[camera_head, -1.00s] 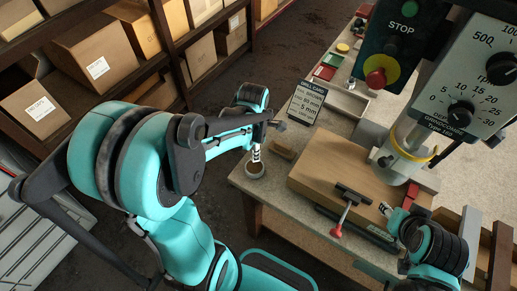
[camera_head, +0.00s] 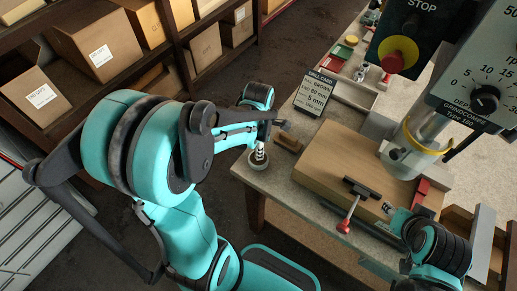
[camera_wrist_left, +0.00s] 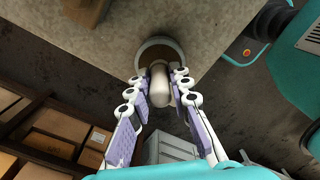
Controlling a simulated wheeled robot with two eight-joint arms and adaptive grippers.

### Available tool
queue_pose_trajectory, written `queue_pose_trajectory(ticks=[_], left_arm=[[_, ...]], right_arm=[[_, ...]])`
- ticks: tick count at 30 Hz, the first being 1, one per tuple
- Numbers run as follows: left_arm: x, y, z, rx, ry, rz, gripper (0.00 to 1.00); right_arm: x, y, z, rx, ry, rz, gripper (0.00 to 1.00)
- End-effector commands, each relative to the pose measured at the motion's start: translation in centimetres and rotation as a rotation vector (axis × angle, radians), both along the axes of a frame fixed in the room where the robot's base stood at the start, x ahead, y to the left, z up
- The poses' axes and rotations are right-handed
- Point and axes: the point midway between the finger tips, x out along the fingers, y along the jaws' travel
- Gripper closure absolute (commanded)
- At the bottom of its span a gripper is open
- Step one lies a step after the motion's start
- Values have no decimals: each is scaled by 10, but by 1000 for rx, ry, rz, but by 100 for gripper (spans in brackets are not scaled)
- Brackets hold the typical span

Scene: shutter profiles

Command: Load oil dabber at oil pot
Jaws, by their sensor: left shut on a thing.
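The oil pot (camera_head: 251,164), a small round cup, stands at the near left corner of the bench; its rim (camera_wrist_left: 138,54) shows in the left wrist view. My left gripper (camera_head: 259,153) is directly over it, fingers pointing down to its mouth. In the left wrist view my left gripper (camera_wrist_left: 159,92) is shut on the oil dabber (camera_wrist_left: 159,78), a pale, round-ended piece in front of the pot. The dabber's tip is hidden, so I cannot tell how deep it sits. My right gripper (camera_head: 389,209) is low by the board; its jaw state is unclear.
A wooden board (camera_head: 340,160) lies right of the pot, with a brown block (camera_head: 288,143) between. A drill card (camera_head: 315,93) stands behind. The drill press (camera_head: 405,150) is at the right.

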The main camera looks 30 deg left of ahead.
Motion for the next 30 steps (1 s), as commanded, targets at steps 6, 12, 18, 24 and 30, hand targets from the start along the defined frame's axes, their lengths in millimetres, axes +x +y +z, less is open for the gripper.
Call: queue_pose_trajectory(ticks=[6, 12, 18, 24, 30], left_arm=[[0, 0, 0, 0, 0, 0, 100], [0, 0, -2, 0, 0, 0, 100], [0, 0, -5, 0, 0, 0, 100], [0, 0, -7, 0, 0, 0, 100], [0, 0, -10, 0, 0, 0, 100]], right_arm=[[0, 0, 0, 0, 0, 0, 60], [0, 0, -2, 0, 0, 0, 60], [0, 0, -4, 0, 0, 0, 60], [0, 0, -7, 0, 0, 0, 60], [0, 0, -9, 0, 0, 0, 60]])
